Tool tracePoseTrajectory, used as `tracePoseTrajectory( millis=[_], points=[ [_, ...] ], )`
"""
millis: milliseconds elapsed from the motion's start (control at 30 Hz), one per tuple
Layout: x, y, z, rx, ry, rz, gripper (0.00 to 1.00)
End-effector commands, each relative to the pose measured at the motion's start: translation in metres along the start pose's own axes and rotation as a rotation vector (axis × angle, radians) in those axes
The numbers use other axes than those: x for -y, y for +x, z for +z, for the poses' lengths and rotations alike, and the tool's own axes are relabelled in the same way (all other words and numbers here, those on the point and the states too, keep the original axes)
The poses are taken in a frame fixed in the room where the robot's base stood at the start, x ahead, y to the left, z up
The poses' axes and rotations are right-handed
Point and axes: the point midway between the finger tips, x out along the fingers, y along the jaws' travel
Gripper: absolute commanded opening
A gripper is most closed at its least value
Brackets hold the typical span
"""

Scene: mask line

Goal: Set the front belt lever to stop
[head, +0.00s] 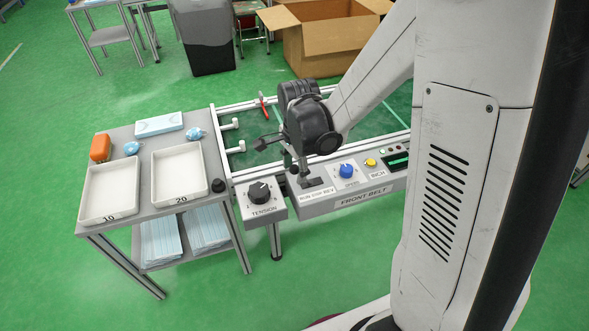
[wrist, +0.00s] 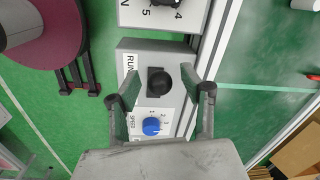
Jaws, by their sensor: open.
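The front belt control box (head: 325,203) carries a "RUN STOP REV" label at its left end. The lever shows in the wrist view as a round black knob (wrist: 160,79) over a dark square plate, with "RUN" printed to its left. The rest of that label is hidden there by a finger. My gripper (wrist: 160,96) is open, one finger on each side of the knob, with visible gaps. In the head view my gripper (head: 284,164) is over the box's left end and partly hides the lever. I cannot tell which setting the lever is in.
A blue speed knob (head: 347,171) and a yellow button (head: 370,162) sit right of the lever. The tension box (head: 262,197) stands close on its left. A side table (head: 147,218) with trays is further left. The belt (head: 368,119) lies behind.

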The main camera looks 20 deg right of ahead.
Motion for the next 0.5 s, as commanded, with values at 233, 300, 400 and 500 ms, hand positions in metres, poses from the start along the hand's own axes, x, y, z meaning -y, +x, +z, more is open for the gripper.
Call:
tracePoseTrajectory(
  millis=[233,300,400,500],
  points=[
    [0.0,-0.0002,0.0,0.0,0.0,0.0,0.35],
    [0.0,-0.0003,0.0,0.0,0.0,0.0,0.26],
    [0.0,-0.0003,0.0,0.0,0.0,0.0,0.13],
    [-0.0001,-0.0003,0.0,0.0,0.0,0.0,0.0]
  ],
)
